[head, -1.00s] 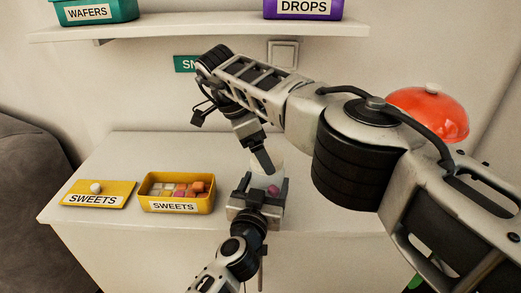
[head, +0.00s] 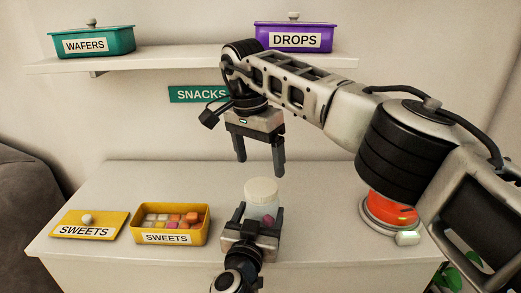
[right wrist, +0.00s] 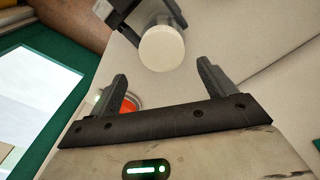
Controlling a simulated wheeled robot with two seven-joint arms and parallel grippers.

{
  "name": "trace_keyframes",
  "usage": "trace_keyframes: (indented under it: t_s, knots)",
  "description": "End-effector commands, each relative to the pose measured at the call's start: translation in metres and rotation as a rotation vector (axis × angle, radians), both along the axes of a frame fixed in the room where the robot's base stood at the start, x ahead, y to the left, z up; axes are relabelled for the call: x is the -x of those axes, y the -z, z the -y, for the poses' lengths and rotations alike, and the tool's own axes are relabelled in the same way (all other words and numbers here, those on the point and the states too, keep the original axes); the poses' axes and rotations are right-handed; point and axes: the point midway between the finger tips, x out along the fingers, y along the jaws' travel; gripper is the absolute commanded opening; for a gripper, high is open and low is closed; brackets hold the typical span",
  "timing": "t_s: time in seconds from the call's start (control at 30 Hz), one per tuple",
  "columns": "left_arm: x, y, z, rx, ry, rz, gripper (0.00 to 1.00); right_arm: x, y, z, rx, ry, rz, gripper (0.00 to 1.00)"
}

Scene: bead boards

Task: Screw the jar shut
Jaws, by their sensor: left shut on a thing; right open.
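The jar (head: 261,211) is clear, with something pink inside, and stands upright at the front of the white counter. A cream-white lid (head: 262,187) sits on its top; I cannot tell how tight it is. My left gripper (head: 252,219) is shut around the jar's body from the front. My right gripper (head: 260,166) points down above the lid, open and empty, apart from it. In the right wrist view the round lid (right wrist: 161,48) shows just beyond the spread fingers.
An open yellow sweets box (head: 204,226) and its yellow lid (head: 113,221) lie left of the jar. A red dome (head: 388,206) stands at right. Above, a shelf (head: 190,61) holds a teal wafers box (head: 112,42) and a purple drops box (head: 325,41).

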Motion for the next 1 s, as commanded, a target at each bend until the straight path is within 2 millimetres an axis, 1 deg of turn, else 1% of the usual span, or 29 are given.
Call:
trace_keyframes:
  t_s: [0.03, 0.1, 0.2, 0.3, 0.63, 0.77, 1.0]
  knots:
    - [0.0, 0.001, 0.0, 0.001, 0.0, -0.002, 0.07, -0.001, -0.005, 0.003, -0.037, -0.08, -0.015, 0.82]
    - [0.0, 0.001, 0.0, 0.001, 0.001, -0.002, 0.07, -0.001, -0.01, 0.004, -0.076, -0.18, -0.027, 0.82]
    - [0.0, 0.001, 0.0, 0.001, 0.001, -0.002, 0.07, -0.001, -0.016, 0.005, -0.111, -0.274, -0.034, 0.82]
    - [0.0, 0.001, 0.0, 0.001, 0.001, -0.002, 0.07, -0.001, -0.018, 0.005, -0.124, -0.313, -0.036, 0.82]
    - [0.0, 0.001, 0.0, 0.001, 0.0, -0.002, 0.07, 0.0, -0.016, 0.005, -0.124, -0.315, -0.037, 0.82]
    - [0.0, 0.001, 0.0, 0.001, 0.0, -0.002, 0.07, 0.0, -0.005, 0.006, -0.124, -0.315, -0.039, 0.82]
    - [0.0, 0.001, 0.0, 0.001, 0.0, -0.002, 0.07, 0.0, 0.033, 0.006, -0.124, -0.312, -0.04, 0.82]
